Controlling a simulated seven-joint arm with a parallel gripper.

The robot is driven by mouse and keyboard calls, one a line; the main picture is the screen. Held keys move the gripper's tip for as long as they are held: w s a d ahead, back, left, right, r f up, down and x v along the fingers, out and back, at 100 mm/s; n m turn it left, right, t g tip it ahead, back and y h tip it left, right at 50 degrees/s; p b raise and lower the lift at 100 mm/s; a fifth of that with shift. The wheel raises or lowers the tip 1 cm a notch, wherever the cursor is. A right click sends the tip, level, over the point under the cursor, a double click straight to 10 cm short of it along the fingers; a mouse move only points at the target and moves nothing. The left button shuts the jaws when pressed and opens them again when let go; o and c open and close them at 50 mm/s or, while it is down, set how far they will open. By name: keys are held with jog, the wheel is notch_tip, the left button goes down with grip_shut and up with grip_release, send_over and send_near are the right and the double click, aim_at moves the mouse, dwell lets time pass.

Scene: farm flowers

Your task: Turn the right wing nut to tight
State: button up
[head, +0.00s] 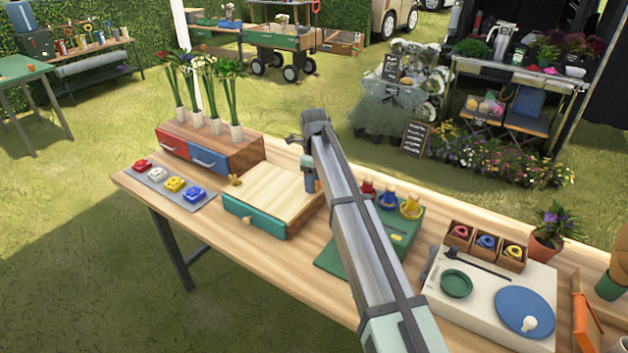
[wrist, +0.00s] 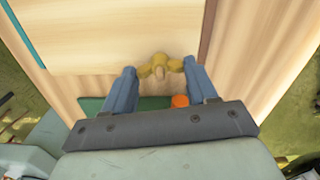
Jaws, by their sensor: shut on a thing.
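A flower press with a pale wooden top (head: 270,190) and a green front lies on the table. A brass wing nut, the left one (head: 235,181), stands at its left end. In the head view my gripper (head: 311,182) is down at the press's right end, where the right wing nut is mostly hidden by my arm and fingers. In the wrist view the right wing nut (wrist: 160,66) is golden, with its two wings spread sideways between the blue fingertips. My gripper (wrist: 159,72) is shut on it, one finger at each wing.
A drawer box (head: 235,153) with flower vases stands behind the press. A grey mat (head: 172,188) with colored blocks lies left. A green board (head: 335,259) with colored knobs lies close right, under my arm. An orange piece (wrist: 180,101) shows below the nut.

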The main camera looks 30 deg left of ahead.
jog(key=shift+a+r+m, duration=0.15)
jog(key=shift+m, duration=0.15)
jog(key=shift+w, duration=0.1)
jog(key=o, duration=1.1)
jog(key=shift+c, duration=0.2)
notch_tip(320, 180, up, 14)
dwell(0.4)
